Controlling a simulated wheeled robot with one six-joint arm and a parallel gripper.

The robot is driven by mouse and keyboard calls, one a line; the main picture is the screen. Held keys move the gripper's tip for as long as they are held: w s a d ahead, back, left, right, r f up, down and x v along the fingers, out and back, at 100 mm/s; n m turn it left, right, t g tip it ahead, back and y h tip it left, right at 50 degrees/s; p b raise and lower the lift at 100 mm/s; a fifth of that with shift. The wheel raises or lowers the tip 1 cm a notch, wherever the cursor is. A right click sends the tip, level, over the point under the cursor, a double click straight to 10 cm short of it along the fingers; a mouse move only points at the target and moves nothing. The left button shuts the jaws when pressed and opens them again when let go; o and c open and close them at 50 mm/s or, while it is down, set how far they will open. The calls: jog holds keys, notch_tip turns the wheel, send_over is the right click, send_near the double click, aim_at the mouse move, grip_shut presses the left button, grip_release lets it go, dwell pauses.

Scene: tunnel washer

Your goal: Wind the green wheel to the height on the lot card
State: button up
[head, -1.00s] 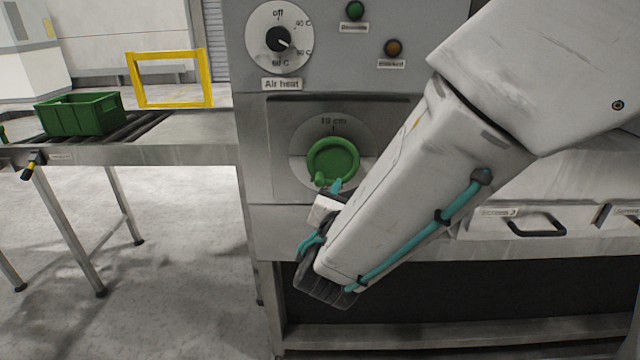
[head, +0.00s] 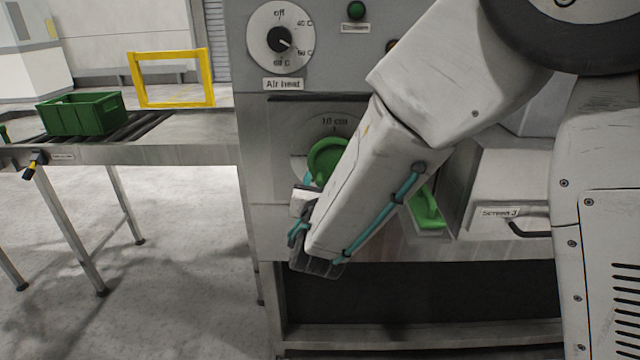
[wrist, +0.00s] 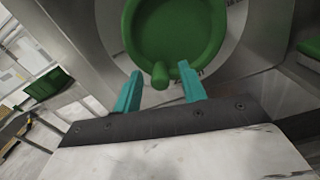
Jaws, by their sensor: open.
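The green wheel (head: 323,158) is on the front of the grey machine, on a round pale dial plate marked "10 cm" (head: 334,121). My arm hides its right part in the head view. In the wrist view the green wheel (wrist: 172,35) fills the top middle, with its knob (wrist: 160,75) at the lower rim. My gripper (wrist: 160,88) is open, its two teal fingers pointing at the wheel, one on each side of the knob. I cannot tell whether they touch it. No lot card can be made out.
Above the wheel is the "Air heat" dial (head: 279,38). A green handle (head: 427,208) shows right of my forearm, beside a drawer labelled "Screen" (head: 500,212). At left a roller conveyor (head: 150,127) carries a green crate (head: 82,115), near a yellow frame (head: 172,80).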

grip_shut()
jog(key=shift+d+n, duration=0.1)
jog(key=shift+n, duration=0.2)
jog(key=shift+s+d+f+n, duration=0.1)
jog(key=shift+d+f+n, duration=0.3)
jog(key=shift+n, duration=0.95)
jog(key=shift+w+d+f+n, duration=0.1)
jog(key=shift+d+n, duration=0.45)
jog(key=shift+n, duration=0.85)
jog(key=shift+s+d+f+n, duration=0.15)
jog(key=shift+d+n, duration=0.35)
jog(key=shift+n, duration=0.85)
grip_release()
